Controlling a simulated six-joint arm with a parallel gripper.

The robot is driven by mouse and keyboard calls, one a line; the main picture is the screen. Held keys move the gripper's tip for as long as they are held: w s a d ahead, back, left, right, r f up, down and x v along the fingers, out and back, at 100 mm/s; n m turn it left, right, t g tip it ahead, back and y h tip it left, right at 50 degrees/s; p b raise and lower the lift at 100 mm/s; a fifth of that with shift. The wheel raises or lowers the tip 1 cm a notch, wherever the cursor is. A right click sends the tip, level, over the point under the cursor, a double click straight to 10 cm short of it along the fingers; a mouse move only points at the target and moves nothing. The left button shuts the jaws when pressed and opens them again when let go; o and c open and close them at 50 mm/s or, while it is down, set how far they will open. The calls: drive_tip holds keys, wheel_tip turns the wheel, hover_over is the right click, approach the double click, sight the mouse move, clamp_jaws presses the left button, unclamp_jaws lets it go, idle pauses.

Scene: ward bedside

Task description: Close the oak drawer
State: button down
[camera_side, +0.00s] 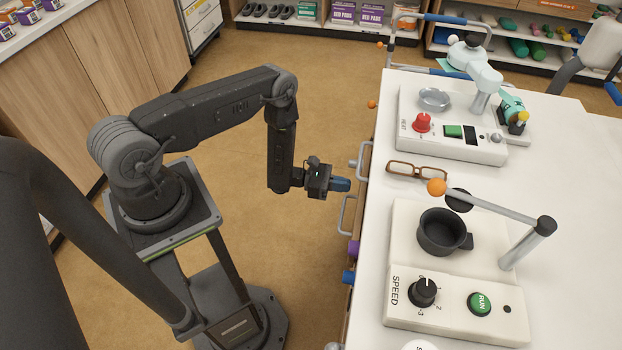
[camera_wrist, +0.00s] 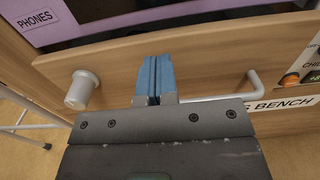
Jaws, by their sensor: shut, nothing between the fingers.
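The oak drawer front (camera_wrist: 215,62) fills the middle of the wrist view as a pale wood panel. It bears a white bar handle (camera_wrist: 255,80), partly hidden behind my gripper. My gripper (camera_wrist: 155,62) has its blue fingers shut together with nothing between them, pointing at the wood panel. Whether the fingertips touch the panel cannot be told. In the side view my gripper (camera_side: 342,184) is low beside the bench's left edge, near two metal handles (camera_side: 346,215). The drawer front is mostly hidden below the bench top there, and how far it stands out cannot be told.
A white knob (camera_wrist: 82,90) is left of the fingers, and a purple frame labelled PHONES (camera_wrist: 60,22) is above. Purple (camera_side: 354,248) and blue (camera_side: 348,277) knobs stick out from the bench (camera_side: 570,200). Glasses (camera_side: 416,171) lie on top. The floor on my side is clear.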

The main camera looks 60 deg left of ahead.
drive_tip(key=s+a+f, duration=0.2)
drive_tip(key=s+a, duration=0.3)
drive_tip(key=a, duration=0.5)
drive_tip(key=x, duration=1.3)
drive_tip(key=shift+r, duration=0.15)
drive_tip(key=shift+x, duration=1.8)
drive_tip(key=shift+d+r, duration=0.1)
drive_tip(key=shift+s, duration=0.1)
